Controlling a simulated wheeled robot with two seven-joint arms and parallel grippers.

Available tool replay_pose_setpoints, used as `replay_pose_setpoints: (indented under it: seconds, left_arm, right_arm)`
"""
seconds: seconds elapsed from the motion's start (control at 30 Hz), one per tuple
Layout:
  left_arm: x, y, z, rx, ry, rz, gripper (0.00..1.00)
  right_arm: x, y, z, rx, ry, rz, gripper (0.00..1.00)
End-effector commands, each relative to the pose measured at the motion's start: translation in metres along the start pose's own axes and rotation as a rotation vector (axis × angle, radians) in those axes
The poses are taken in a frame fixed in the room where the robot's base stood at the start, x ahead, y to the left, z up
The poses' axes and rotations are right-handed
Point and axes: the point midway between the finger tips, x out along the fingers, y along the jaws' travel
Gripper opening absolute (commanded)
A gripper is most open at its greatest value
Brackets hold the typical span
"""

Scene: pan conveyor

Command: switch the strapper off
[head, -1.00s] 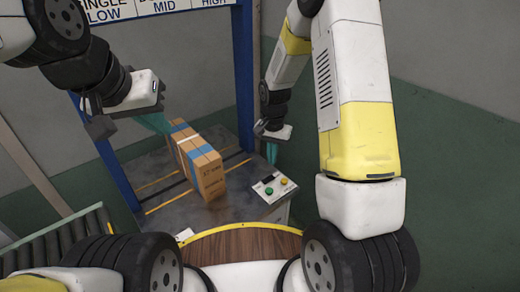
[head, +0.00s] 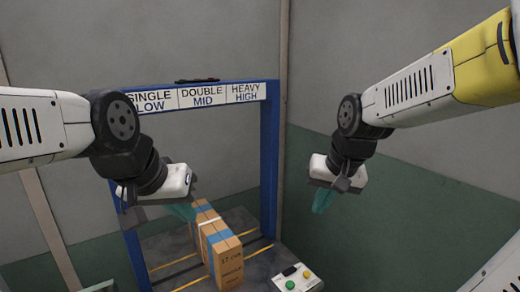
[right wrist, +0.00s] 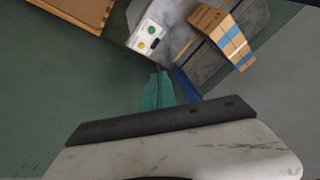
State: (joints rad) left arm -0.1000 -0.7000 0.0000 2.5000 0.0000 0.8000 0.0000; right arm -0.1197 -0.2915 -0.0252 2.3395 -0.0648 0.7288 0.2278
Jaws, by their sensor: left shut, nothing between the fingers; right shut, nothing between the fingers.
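The strapper is a blue frame (head: 270,165) over a dark table (head: 255,270). Its control panel (head: 297,281) sits at the table's right front corner, with a green button (head: 290,285), a yellow button (head: 307,274) and a small dark display (head: 290,271). The panel also shows in the right wrist view (right wrist: 146,37). My right gripper (head: 322,201) is shut and empty, in the air above and to the right of the panel, apart from it. My left gripper (head: 184,211) is shut and empty, beside the left of the carton (head: 224,250); whether it touches is unclear.
The carton, with blue bands and a white strap, stands on the table under the frame. A sign reading SINGLE LOW, DOUBLE MID, HEAVY HIGH (head: 202,96) runs along the frame's top. A dark object (head: 197,81) lies on the top beam.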

Motion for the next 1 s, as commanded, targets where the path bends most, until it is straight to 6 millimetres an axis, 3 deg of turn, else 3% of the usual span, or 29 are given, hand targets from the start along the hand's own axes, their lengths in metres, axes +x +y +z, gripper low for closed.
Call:
replay_pose_setpoints:
  seconds: [0.1,0.3,0.5,1.0]
  left_arm:
    - [0.0,0.0,0.0,0.0,0.0,0.0,0.0]
    - [0.0,0.0,0.0,0.0,0.0,0.0,0.0]
    - [0.0,0.0,0.0,0.0,0.0,0.0,0.0]
    - [0.0,0.0,0.0,0.0,0.0,0.0,0.0]
  right_arm:
    - [-0.032,0.001,0.023,-0.059,0.067,-0.026,0.0]
    - [-0.061,0.003,0.055,-0.146,0.143,-0.048,0.0]
    - [-0.07,0.003,0.068,-0.181,0.171,-0.054,0.0]
    - [-0.069,0.003,0.067,-0.185,0.168,-0.053,0.0]
